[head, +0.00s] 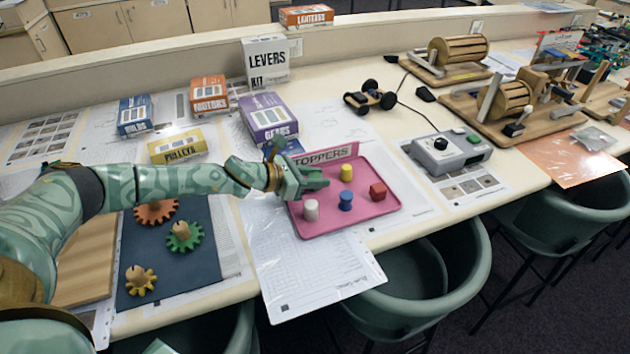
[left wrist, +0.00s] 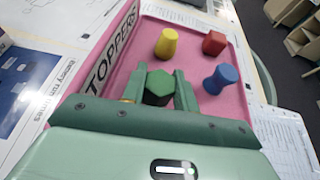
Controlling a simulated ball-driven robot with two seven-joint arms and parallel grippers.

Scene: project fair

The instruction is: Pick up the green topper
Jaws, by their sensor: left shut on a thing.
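The green topper (left wrist: 159,86) sits between the fingers of my left gripper (left wrist: 160,90) in the left wrist view; it has a hexagonal top. The gripper is shut on it, over the pink tray (head: 322,226) labelled TOPPERS. In the head view my left gripper (head: 314,180) is at the tray's upper left, and its fingers mostly hide the topper. I cannot tell whether the topper still touches the tray. My right gripper is not in view.
The tray also holds a yellow topper (head: 347,172), a red one (head: 378,191), a blue one (head: 345,201) and a white one (head: 311,210). Left of it, several wooden gears stand on a dark mat (head: 200,262). Boxes, including a purple one (head: 268,117), stand behind.

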